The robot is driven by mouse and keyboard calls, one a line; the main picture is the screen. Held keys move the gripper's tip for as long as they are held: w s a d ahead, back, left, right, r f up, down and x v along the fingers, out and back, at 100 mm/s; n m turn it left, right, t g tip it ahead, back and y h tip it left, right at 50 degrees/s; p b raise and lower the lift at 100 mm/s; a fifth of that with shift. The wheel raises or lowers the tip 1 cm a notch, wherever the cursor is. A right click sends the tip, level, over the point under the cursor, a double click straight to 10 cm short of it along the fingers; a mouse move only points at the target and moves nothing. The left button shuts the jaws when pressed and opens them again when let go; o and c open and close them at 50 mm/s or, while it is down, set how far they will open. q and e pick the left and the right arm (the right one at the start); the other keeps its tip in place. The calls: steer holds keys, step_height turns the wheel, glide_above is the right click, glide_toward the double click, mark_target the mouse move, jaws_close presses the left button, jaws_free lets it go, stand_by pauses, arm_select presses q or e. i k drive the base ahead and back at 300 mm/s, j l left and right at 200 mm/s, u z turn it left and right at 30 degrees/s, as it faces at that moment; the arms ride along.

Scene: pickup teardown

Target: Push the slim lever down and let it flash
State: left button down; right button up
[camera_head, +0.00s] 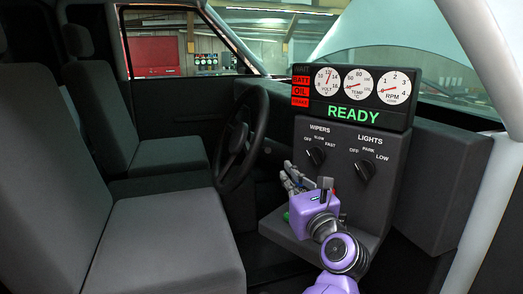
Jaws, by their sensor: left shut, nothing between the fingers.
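My left gripper (289,172) reaches in from the bottom over the console shelf, its purple body in front and its grey fingers pointing up and to the left. It is shut and holds nothing. A narrow dark upright piece with a grey top (325,183) stands right beside the purple body; it may be the slim lever, but I cannot tell. Its lower part is hidden by my gripper, and I cannot tell whether the two touch. A small dark stub (267,150) shows beside the steering wheel. My right gripper is not in view.
The console panel (345,215) carries a WIPERS knob (316,156) and a LIGHTS knob (365,172). Above it the display (350,115) reads READY in green, with BATT, OIL and BRAKE lit red. The steering wheel (243,140) stands left of my gripper. Seats (165,240) fill the left.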

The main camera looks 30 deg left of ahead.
mark_target(263, 149)
steer(key=i+u, duration=0.15)
steer(key=u, duration=0.3)
steer(key=i+l+u, duration=0.1)
steer(key=u, duration=0.3)
steer(key=i, duration=0.05)
